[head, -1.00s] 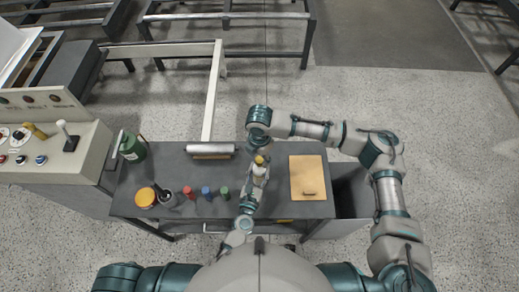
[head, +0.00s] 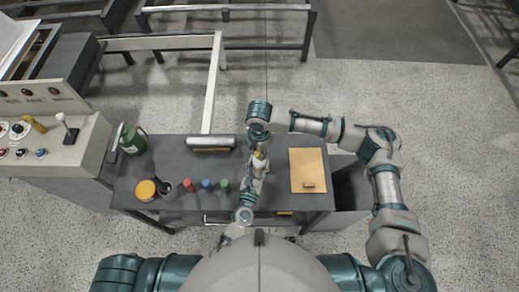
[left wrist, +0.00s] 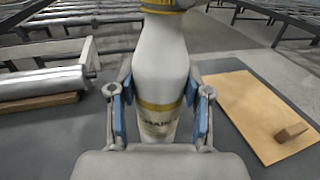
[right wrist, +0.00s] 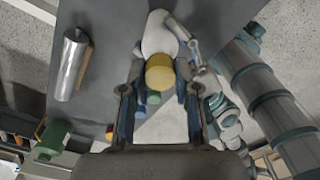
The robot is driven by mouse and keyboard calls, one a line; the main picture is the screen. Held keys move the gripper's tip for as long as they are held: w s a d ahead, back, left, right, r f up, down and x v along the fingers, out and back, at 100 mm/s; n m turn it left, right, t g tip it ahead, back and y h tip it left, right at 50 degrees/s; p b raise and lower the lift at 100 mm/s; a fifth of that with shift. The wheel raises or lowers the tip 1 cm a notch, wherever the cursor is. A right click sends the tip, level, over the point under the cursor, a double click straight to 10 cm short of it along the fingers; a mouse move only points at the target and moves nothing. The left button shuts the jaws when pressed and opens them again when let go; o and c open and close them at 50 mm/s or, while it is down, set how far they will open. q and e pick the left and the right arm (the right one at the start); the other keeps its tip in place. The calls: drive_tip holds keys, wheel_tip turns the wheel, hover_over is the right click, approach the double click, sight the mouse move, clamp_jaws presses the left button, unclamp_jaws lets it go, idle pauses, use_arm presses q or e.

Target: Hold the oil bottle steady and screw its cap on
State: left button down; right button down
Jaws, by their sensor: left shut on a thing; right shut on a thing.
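The oil bottle (left wrist: 161,60) is white with a gold band and print, upright in the left wrist view. It shows small in the head view (head: 258,164). My left gripper (left wrist: 160,100) is shut on its body, one blue-padded finger on each side. The yellow cap (right wrist: 160,73) is at the bottle's top, and its lower part shows at the top edge of the left wrist view (left wrist: 165,4). My right gripper (right wrist: 160,82) comes from above and is shut on the cap. The thread is hidden, so I cannot tell how tightly the cap sits.
The dark bench (head: 150,170) carries a metal roller (head: 210,142), a tan board (head: 305,165) with a small brown block, a green can (head: 132,140), an orange-lidded jar (head: 146,189) and several small coloured containers. A control panel (head: 50,140) stands at the left.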

drive_tip(key=m, duration=0.4)
drive_tip(key=shift+m, duration=0.3)
drive_tip(key=m, duration=0.2)
drive_tip(key=shift+m, duration=0.4)
drive_tip(key=c, duration=0.8)
unclamp_jaws()
drive_tip(key=shift+o, duration=0.2)
wheel_tip(320, 180, up, 12)
drive_tip(key=shift+w, duration=0.1)
use_arm(q)
drive_tip(key=shift+c, duration=2.1)
unclamp_jaws()
use_arm(e)
drive_tip(key=shift+f, duration=0.1)
